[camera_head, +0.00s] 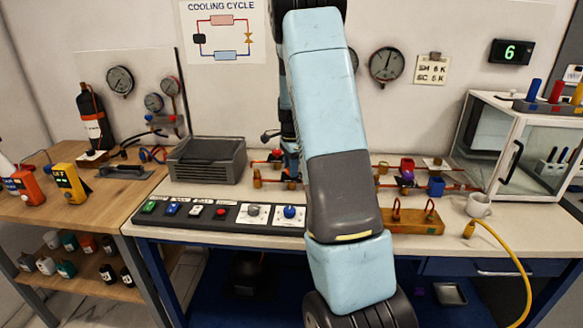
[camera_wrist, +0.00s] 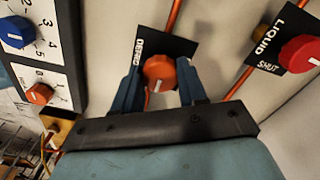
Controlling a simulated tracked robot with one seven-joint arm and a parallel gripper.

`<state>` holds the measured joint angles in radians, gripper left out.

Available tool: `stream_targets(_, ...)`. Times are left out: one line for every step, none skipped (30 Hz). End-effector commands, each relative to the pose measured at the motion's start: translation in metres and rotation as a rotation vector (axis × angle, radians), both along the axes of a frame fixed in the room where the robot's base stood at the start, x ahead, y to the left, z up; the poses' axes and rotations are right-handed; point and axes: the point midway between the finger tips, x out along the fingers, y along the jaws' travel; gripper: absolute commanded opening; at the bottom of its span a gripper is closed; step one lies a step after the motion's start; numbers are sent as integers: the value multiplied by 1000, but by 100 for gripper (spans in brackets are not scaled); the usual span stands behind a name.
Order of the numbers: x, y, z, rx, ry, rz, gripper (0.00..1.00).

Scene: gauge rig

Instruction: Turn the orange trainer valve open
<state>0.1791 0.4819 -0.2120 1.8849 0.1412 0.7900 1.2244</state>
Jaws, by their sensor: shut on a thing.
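The orange trainer valve knob (camera_wrist: 159,70) sits on a black plate (camera_wrist: 178,45) with a white label running along its left side; the label is hard to read. The knob has a pale mark on its face. In the wrist view my gripper (camera_wrist: 161,88) has one finger on each side of the knob and is shut on it. In the head view my own arm covers the middle of the bench, and the orange valve cannot be made out there.
A red knob (camera_wrist: 301,54) on a plate marked LIQUID and SHUT is to the right. A white panel (camera_wrist: 47,62) with a blue knob (camera_wrist: 16,32) and a small orange-red knob (camera_wrist: 39,93) is to the left. Copper pipe runs past the valve. A grey tray (camera_head: 207,160) stands on the bench.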

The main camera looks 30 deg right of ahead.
Motion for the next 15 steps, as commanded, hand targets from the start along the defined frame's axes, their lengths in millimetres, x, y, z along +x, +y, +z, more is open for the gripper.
stream_targets(-1,-1,0,-3,0,-1,11)
stream_targets(-1,-1,0,-3,0,1,11)
stream_targets(-1,-1,0,-3,0,5,11)
stream_targets(-1,0,0,-3,0,9,11)
stream_targets(-1,0,0,-3,0,15,12)
stream_targets(-1,0,0,-3,1,24,12)
stream_targets(-1,0,0,-3,1,33,12)
stream_targets(-1,0,0,-3,1,44,12)
stream_targets(-1,0,0,-3,1,61,12)
stream_targets(-1,0,0,-3,1,75,12)
stream_targets(-1,0,0,-3,1,92,12)
stream_targets(-1,0,0,-3,1,117,12)
stream_targets(-1,0,0,-3,1,137,12)
stream_targets(-2,0,0,-3,1,159,12)
stream_targets(-2,0,0,-3,1,191,12)
